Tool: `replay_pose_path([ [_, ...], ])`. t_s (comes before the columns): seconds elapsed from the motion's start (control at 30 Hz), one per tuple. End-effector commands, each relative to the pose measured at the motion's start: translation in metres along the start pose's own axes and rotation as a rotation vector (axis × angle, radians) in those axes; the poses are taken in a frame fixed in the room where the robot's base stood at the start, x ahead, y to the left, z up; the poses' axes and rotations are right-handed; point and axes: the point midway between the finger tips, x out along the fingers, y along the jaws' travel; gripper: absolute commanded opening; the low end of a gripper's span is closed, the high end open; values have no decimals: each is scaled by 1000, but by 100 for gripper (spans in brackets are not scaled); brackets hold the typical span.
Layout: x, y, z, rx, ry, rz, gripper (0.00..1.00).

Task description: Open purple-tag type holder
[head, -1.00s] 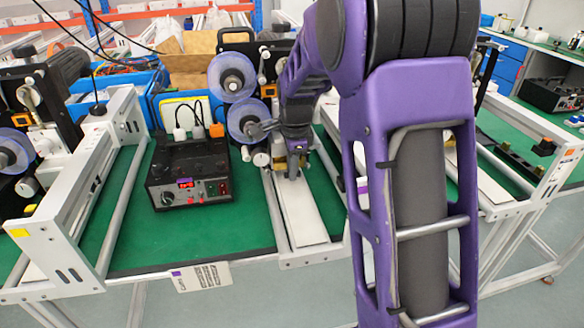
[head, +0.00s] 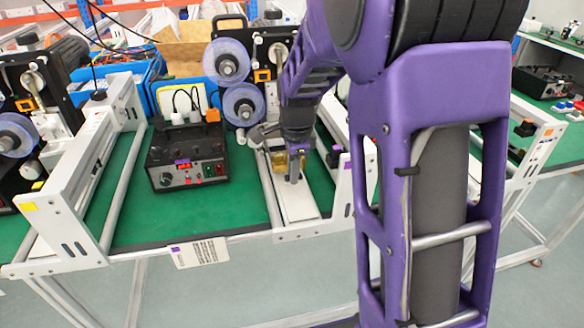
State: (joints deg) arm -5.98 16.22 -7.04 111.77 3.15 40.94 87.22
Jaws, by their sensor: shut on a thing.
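The type holder (head: 279,163) is a small brass-coloured block at the coder above a white rail. It shows just left of my gripper (head: 293,177). My gripper points down over the rail with its fingers shut at the holder; the exact contact is too small to see. Behind it stands the black coder (head: 262,72) with two translucent blue-purple reels. My purple arm hides the coder's right side.
The black control box (head: 187,150) with plugs and cables stands left of the rail (head: 299,205). White side frames (head: 66,212) rise on the green table. A card with a purple mark (head: 199,252) hangs at the front edge. Another coder (head: 40,95) is at far left.

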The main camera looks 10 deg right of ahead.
Motion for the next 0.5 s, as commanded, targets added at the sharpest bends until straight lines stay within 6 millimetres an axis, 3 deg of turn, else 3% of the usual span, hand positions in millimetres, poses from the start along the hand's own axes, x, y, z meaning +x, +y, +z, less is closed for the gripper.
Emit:
replay_pose_path([
  [0.17,0,-1,0,0,0,-2,0],
  [0.2,0,-1,0,0,0,-2,22],
  [0.37,0,-1,0,0,0,-1,51],
  [0.5,0,0,0,0,0,-1,51],
])
